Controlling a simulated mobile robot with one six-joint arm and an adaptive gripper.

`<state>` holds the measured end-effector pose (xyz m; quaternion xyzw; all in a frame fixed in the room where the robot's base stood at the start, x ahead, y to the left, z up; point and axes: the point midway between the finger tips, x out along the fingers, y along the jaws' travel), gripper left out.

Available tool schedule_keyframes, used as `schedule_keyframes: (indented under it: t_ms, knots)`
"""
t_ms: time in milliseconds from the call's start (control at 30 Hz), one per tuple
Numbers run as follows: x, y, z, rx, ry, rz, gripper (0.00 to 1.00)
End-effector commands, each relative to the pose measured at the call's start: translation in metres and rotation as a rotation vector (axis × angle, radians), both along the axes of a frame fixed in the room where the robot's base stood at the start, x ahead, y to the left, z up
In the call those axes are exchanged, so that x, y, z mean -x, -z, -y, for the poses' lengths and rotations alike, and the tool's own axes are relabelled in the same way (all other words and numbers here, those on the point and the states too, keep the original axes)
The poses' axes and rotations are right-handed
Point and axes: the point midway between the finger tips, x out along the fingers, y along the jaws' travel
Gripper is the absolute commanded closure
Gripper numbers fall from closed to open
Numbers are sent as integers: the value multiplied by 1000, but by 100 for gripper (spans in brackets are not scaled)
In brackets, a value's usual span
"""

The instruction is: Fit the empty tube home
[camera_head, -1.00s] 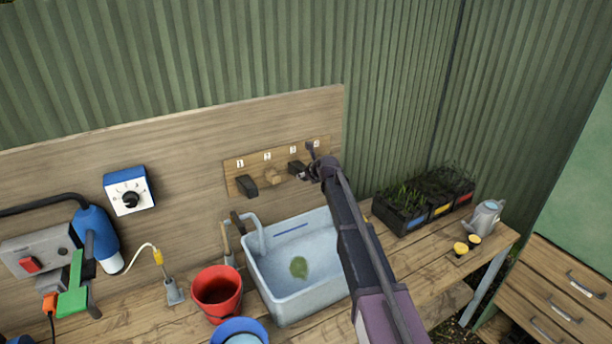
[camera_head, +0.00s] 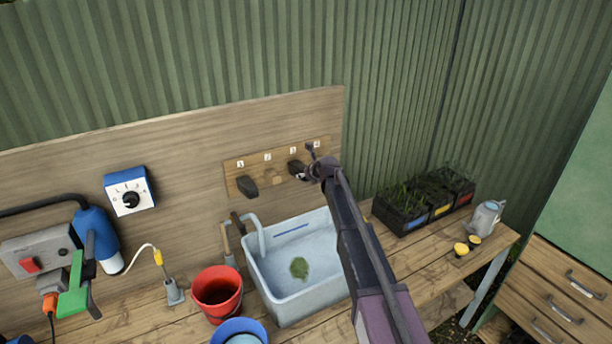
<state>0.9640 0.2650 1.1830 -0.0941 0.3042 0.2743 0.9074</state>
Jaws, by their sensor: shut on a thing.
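A wooden strip (camera_head: 277,164) on the back board carries number labels. A dark block (camera_head: 247,186) sits below label 1, and the strip below label 2 looks bare. Another dark shape (camera_head: 296,168) shows below label 3; I cannot tell whether it is fixed to the strip or part of my gripper. A small dark piece (camera_head: 311,149) is near the strip's right end. My gripper (camera_head: 313,170) is at the right part of the strip, in front of the board and above the basin. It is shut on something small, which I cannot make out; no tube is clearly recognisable.
A pale blue basin (camera_head: 320,285) with a green leafy thing in it stands below the strip. A red bucket (camera_head: 217,294) and a blue bucket (camera_head: 239,332) are left of it. Black planters (camera_head: 404,219), yellow-topped pots and a watering can (camera_head: 486,217) stand right.

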Motion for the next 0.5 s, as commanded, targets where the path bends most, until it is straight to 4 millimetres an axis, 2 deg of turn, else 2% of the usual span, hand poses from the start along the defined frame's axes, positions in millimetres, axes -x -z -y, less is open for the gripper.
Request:
schedule_keyframes:
  t_ms: [100, 133, 233, 500]
  knots:
    - [-2, 0, -1, -2, 0, 2, 74]
    - [-2, 0, -1, -2, 0, 2, 33]
    - [-2, 0, -1, -1, 0, 2, 3]
    - [-1, 0, 0, -1, 0, 1, 2]
